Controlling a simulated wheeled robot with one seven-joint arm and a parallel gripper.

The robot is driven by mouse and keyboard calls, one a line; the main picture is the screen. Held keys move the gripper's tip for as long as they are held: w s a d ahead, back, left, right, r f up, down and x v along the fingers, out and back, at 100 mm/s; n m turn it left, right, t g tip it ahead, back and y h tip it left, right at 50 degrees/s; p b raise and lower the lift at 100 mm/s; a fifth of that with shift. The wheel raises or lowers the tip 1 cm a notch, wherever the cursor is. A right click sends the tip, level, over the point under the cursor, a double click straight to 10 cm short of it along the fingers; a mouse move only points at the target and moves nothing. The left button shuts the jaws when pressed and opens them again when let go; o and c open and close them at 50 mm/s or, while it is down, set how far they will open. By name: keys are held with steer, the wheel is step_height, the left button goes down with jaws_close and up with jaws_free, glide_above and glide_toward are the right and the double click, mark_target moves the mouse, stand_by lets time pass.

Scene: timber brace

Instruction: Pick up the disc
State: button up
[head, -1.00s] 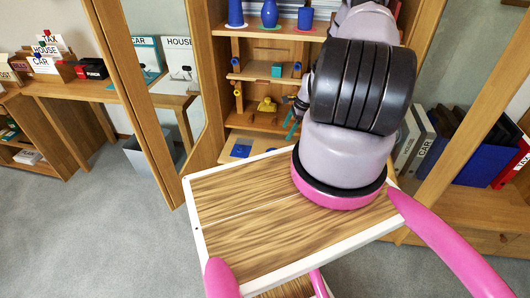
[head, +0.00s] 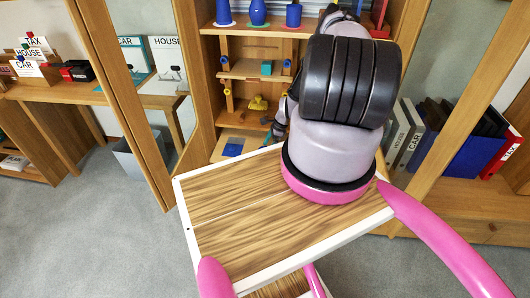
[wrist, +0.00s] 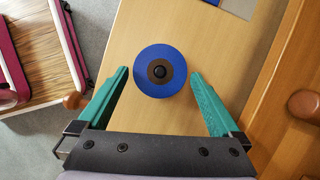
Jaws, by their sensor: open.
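The disc (wrist: 144,82) shows in the wrist view as a blue round plate with a brown ring and a dark knob at its centre. It lies on a light wooden shelf board (wrist: 135,120). My gripper (wrist: 160,72) is open, with one teal finger to the left of the disc and one to the right. Gaps show between the disc and both fingers, and nothing is held. How high the fingertips are above the board is hard to tell. In the head view my arm hides the disc and most of the gripper.
A wooden upright (wrist: 290,90) with a round knob (wrist: 303,104) stands close to the right finger. A blue square (head: 233,150) lies on the bottom shelf. Blue vessels (head: 258,13) stand on the upper shelf. Open glazed doors (head: 130,100) flank the cabinet.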

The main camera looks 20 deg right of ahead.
steer(key=c, duration=1.1)
